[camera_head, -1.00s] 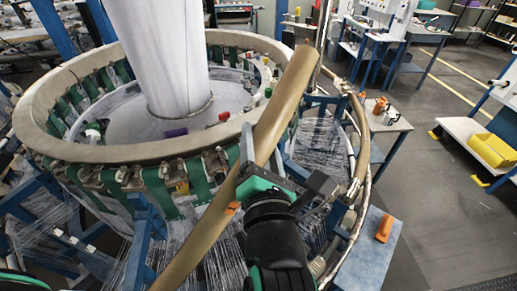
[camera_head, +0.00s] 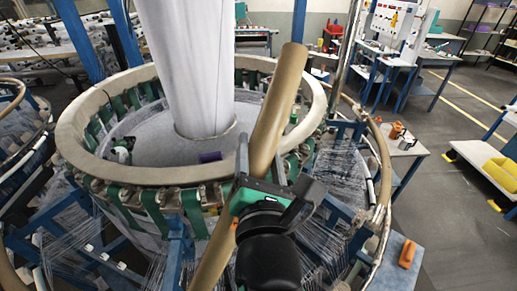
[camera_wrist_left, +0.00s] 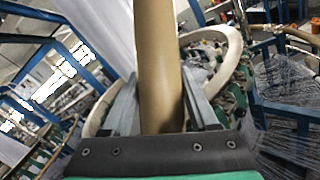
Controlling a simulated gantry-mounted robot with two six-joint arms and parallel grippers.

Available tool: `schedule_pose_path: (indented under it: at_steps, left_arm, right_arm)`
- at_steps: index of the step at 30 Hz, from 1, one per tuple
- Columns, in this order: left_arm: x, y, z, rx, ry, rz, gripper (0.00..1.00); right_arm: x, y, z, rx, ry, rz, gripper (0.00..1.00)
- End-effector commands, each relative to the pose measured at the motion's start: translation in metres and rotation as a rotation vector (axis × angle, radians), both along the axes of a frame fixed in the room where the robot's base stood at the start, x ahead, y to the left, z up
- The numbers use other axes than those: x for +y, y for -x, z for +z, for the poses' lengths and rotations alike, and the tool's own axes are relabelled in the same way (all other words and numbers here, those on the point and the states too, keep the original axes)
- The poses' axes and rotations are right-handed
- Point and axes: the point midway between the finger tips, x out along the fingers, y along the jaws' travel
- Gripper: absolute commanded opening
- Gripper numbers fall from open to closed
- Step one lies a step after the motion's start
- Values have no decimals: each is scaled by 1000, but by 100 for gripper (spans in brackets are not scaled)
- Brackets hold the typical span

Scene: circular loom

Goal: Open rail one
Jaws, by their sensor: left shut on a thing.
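Rail one seems to be the long tan, curved rail piece (camera_head: 277,105) that slants across the head view in front of the loom. My left gripper (camera_head: 262,172) is shut on this rail, around its middle. In the left wrist view the rail (camera_wrist_left: 158,60) stands between the two grey fingers of the left gripper (camera_wrist_left: 160,105) and runs away from me. The loom's round beige ring (camera_head: 130,175) lies behind the rail, with green straps along it. The right gripper is not in view.
A white fabric column (camera_head: 185,60) rises from the loom's centre. Other tan rails (camera_head: 382,165) and thin threads (camera_head: 335,160) surround the loom. An orange tool (camera_head: 407,253) lies on a blue surface at lower right. Grey floor (camera_head: 450,215) is clear at right.

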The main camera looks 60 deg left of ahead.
Motion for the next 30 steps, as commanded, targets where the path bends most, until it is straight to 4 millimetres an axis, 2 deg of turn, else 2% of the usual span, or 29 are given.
schedule_pose_path:
  at_steps: [1,6,14,17,30]
  left_arm:
    - [0,0,-1,0,4,1,62]
    - [0,0,-1,1,3,0,89]
    - [-1,0,-1,0,2,-1,89]
    - [-9,4,-1,0,2,-5,89]
    - [-89,51,-3,1,3,-5,89]
  right_arm:
    - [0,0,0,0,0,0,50]
    - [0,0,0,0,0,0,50]
    - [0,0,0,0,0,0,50]
    - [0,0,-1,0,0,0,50]
    - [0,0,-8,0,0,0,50]
